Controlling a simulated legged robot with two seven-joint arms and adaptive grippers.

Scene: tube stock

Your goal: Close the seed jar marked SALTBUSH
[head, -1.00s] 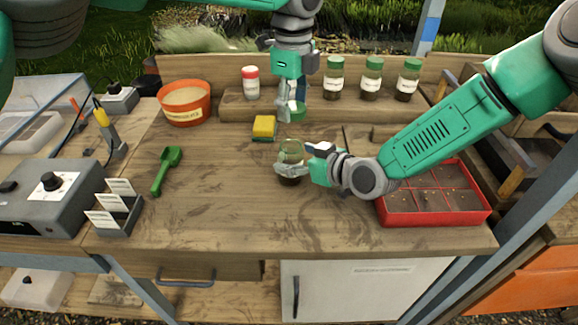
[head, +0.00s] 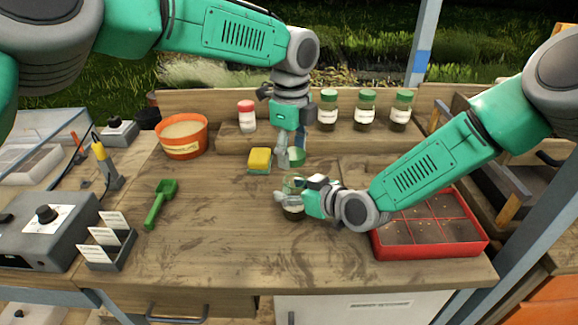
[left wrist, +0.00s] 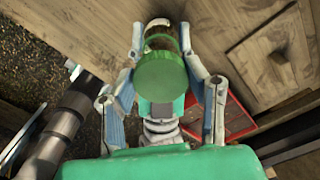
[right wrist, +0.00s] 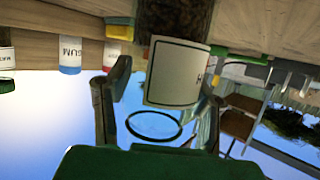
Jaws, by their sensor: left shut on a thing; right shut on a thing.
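The glass seed jar (head: 293,188) stands uncapped on the bench, dark seed low inside. In the right wrist view its label (right wrist: 175,75) is mostly turned away, showing one letter like H, so SALTBUSH is not readable; its open rim (right wrist: 153,125) is bare. My right gripper (head: 287,201) is shut around the jar from the right. My left gripper (head: 285,157) is shut on the green lid (head: 297,157) and holds it above the jar, a gap between them. In the left wrist view the lid (left wrist: 162,75) partly covers the jar (left wrist: 158,35).
Three green-lidded jars (head: 365,110) and a red-capped bottle (head: 247,117) stand on the rear shelf. A yellow sponge (head: 260,157), an orange pot (head: 182,137) and a green scoop (head: 160,204) are left. A red seed tray (head: 430,250) lies close under my right arm.

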